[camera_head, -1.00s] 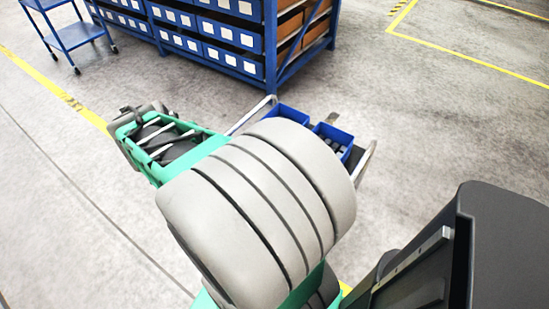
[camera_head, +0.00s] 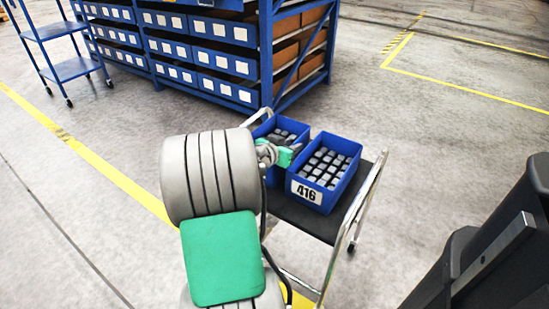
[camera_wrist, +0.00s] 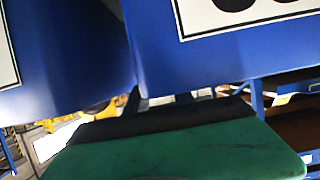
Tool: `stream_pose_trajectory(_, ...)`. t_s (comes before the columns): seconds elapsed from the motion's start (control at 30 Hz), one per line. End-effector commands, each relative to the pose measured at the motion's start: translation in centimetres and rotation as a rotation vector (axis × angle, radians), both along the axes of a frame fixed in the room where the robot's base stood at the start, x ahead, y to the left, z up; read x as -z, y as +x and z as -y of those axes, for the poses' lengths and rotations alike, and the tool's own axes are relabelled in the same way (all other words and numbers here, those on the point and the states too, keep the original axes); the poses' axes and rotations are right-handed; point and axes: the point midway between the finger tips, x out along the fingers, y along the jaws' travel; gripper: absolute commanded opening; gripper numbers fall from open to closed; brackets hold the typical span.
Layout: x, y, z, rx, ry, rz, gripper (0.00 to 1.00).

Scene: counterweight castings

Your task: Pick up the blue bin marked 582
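Two blue bins stand side by side on a cart in the head view. The right bin (camera_head: 342,190) is marked 416 and holds rows of dark grey castings. The left bin (camera_head: 274,177) also holds castings; my arm hides its front, so its number is not readable. My gripper (camera_head: 284,155), with green on it, is at the left bin's near side, beside the 416 bin. In the wrist view, two blue faces with white labels fill the top, their digits cut off. A green finger with a dark pad lies below them. Finger spacing and contact are unclear.
The cart (camera_head: 306,222) has a dark top and chrome handles. A blue rack (camera_head: 266,60) of labelled bins stands behind it. A blue shelf trolley (camera_head: 75,72) is at the far left. Open concrete floor lies to the right and left, with yellow lines.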

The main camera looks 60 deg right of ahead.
Motion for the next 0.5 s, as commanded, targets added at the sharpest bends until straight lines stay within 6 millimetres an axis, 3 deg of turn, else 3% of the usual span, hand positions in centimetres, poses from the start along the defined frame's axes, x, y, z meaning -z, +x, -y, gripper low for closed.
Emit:
stream_pose_trajectory(0.1,0.90,-0.27,1.52,0.002,0.002,0.000,0.29)
stream_pose_trajectory(0.33,0.84,-0.21,1.74,-0.002,0.002,-0.001,0.29)
stream_pose_trajectory(0.5,0.82,-0.20,1.73,-0.002,0.002,-0.001,0.16)
